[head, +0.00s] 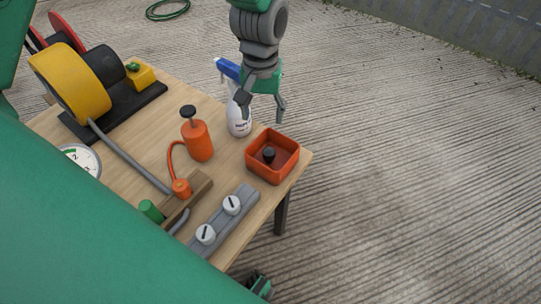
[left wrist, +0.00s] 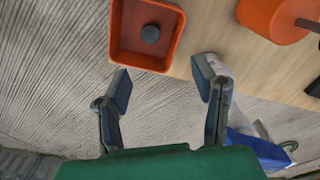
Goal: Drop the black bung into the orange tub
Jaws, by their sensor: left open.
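The orange tub (head: 286,171) sits at the right corner of the wooden table. The black bung (head: 269,155) is inside it, on its floor; tub (left wrist: 172,58) and bung (left wrist: 150,33) also show in the left wrist view. My left gripper (head: 262,108) is open with nothing between its fingers. It hangs above and behind the tub, near the white spray bottle, apart from the bung. In the left wrist view the open fingers (left wrist: 162,82) lie beyond the tub's edge.
A white and blue spray bottle (head: 238,118) stands close to my left gripper. An orange pump bottle (head: 197,141) is left of the tub. A grey strip with white knobs (head: 220,216) lies in front. A yellow reel (head: 70,84) stands far left. Concrete floor right of the table is clear.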

